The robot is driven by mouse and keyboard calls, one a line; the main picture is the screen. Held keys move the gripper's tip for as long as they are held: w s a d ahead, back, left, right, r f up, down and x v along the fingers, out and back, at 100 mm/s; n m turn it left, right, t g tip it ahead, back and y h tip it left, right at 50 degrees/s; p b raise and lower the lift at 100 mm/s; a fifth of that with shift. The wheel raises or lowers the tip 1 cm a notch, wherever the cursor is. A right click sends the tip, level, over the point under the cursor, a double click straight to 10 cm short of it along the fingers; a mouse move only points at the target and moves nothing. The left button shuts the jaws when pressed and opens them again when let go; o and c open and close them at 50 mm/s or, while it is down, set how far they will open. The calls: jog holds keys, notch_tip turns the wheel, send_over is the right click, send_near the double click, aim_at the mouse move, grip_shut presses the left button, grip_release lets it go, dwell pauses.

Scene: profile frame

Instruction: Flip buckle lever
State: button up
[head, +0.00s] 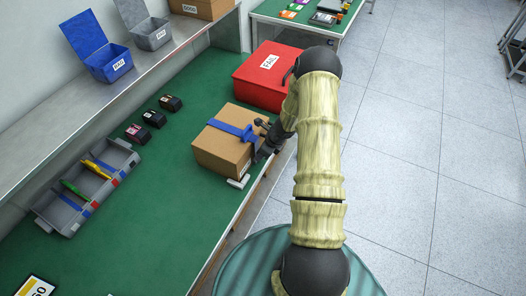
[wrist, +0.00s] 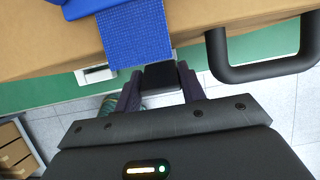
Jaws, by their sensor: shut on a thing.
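A cardboard box (head: 222,153) with a blue strap (head: 232,130) over its top sits on the green table, near the table's right edge. My gripper (head: 262,150) is at the box's right side, partly hidden by my arm. In the wrist view the blue strap (wrist: 135,32) hangs over the box edge towards my gripper (wrist: 160,82). The fingers are shut on a small dark block (wrist: 160,75) at the strap's end, which looks like the buckle lever. Its exact tilt cannot be told.
A black handle (wrist: 268,72) juts out beside my right finger in the wrist view. A red FAIL box (head: 262,80) stands behind the cardboard box. A grey divided tray (head: 88,185) and several small dark boxes (head: 154,119) lie to the left.

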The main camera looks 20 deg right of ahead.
jog(key=o, duration=1)
jog(key=shift+f+b, duration=0.15)
jog(key=shift+b, duration=0.3)
